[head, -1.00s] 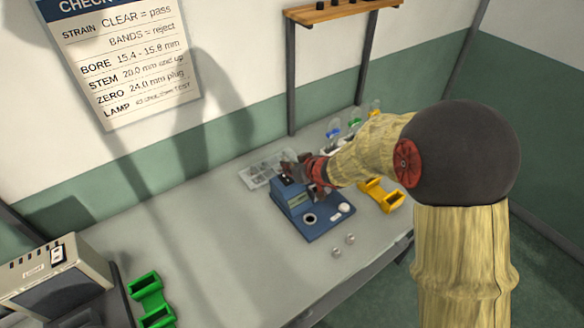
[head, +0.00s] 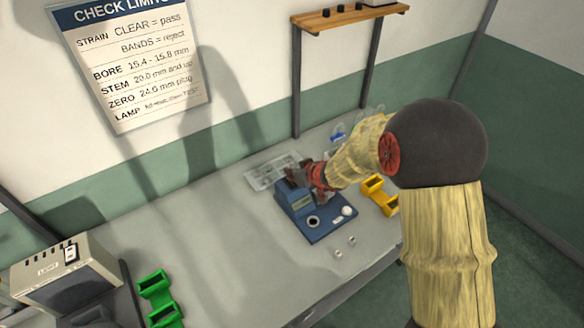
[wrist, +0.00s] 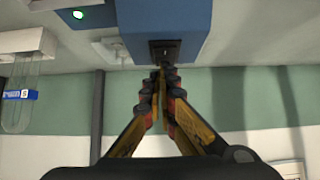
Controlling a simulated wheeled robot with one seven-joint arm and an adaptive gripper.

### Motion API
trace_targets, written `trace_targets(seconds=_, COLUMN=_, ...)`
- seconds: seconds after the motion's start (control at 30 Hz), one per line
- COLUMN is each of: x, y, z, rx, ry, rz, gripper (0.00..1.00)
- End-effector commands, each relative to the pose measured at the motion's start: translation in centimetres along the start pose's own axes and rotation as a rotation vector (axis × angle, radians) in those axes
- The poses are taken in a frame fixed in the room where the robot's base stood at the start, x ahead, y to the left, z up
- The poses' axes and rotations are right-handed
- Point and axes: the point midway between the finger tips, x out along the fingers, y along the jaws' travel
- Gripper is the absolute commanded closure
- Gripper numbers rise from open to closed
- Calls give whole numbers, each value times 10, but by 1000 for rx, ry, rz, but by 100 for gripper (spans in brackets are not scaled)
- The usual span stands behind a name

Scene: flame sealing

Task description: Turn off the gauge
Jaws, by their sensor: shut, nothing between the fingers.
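The gauge (head: 322,224) is a blue block on a flat blue base, standing on the grey bench. In the wrist view its blue body (wrist: 190,15) fills the top middle, with a small black switch (wrist: 165,50) on the face. In the head view my gripper (head: 303,178) is behind the gauge's raised block, where the switch is hidden.
Two small shiny pieces (head: 345,246) lie in front of the gauge. A yellow holder (head: 386,203) is to its right, a clear tray (head: 268,172) behind it. A green holder (head: 154,284) and a beige light box (head: 75,275) stand at left. The bench between is clear.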

Motion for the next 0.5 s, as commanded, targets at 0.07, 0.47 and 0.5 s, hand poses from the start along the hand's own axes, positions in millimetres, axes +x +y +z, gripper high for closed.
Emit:
trace_targets(seconds=0.07, x=-1, y=-1, z=-2, rx=1, ry=-20, rz=-2, gripper=100)
trace_targets(seconds=0.47, x=-1, y=0, z=6, rx=1, ry=-17, rz=0, gripper=100)
trace_targets(seconds=0.5, x=-2, y=0, z=7, rx=1, ry=-17, rz=0, gripper=100)
